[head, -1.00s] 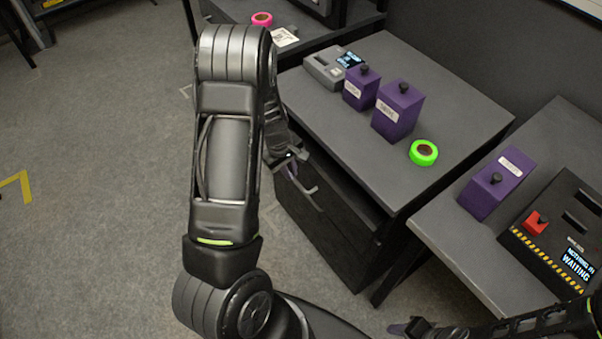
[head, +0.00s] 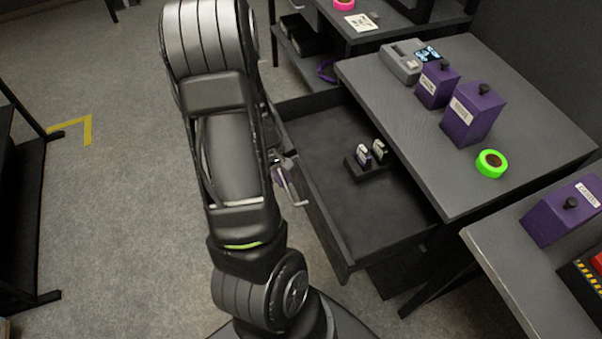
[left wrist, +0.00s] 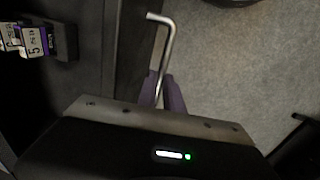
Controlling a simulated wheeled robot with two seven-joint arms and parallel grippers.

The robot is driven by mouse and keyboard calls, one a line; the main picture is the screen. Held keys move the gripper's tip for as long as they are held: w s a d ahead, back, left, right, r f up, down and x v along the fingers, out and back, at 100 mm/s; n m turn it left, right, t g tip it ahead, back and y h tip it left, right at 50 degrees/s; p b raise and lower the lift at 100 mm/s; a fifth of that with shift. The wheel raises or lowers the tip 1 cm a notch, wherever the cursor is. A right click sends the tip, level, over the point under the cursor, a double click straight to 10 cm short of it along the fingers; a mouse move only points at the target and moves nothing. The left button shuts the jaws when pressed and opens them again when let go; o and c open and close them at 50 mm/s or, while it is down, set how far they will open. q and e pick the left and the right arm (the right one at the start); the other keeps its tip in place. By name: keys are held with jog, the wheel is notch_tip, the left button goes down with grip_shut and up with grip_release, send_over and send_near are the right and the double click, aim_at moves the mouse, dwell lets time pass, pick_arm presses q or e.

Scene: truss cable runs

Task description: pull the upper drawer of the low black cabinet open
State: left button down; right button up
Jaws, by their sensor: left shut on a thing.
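The low black cabinet (head: 440,195) stands right of centre in the head view. Its upper drawer (head: 345,170) is pulled out, and its dark floor shows. A small dark holder (head: 368,168) with white-labelled items sits inside; it also shows at the left wrist view's left edge (left wrist: 40,40). My left gripper (head: 284,180) is at the drawer's front, partly hidden by my arm. In the left wrist view its purple fingers (left wrist: 163,92) are shut on the metal bar handle (left wrist: 162,45). My right gripper is not in view.
On the cabinet top are two purple boxes (head: 472,113), a grey device (head: 402,62) and a green tape roll (head: 491,163). A grey table (head: 500,255) stands close at the right. Open carpet (head: 110,190) lies left of the drawer.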

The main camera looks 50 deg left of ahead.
pick_arm(q)
jog(key=shift+s+a+b, duration=0.15)
jog(key=shift+s+a, duration=0.05)
jog(key=shift+s, duration=0.5)
jog(key=shift+s+a+b, duration=0.2)
jog(key=shift+s+a, duration=0.05)
jog(key=shift+s, duration=0.4)
jog(key=shift+s+a+b, duration=0.15)
jog(key=shift+s+a, duration=0.05)
jog(key=shift+s, duration=0.5)
jog(key=c, duration=1.5)
grip_release()
jog(key=r+p, duration=0.1)
jog(key=r, duration=0.1)
jog(key=s+r+p, duration=0.1)
jog(key=r, duration=0.2)
jog(key=r+p, duration=0.1)
jog(key=r, duration=0.1)
jog(key=shift+s+a+r, duration=0.2)
jog(key=shift+r, duration=0.15)
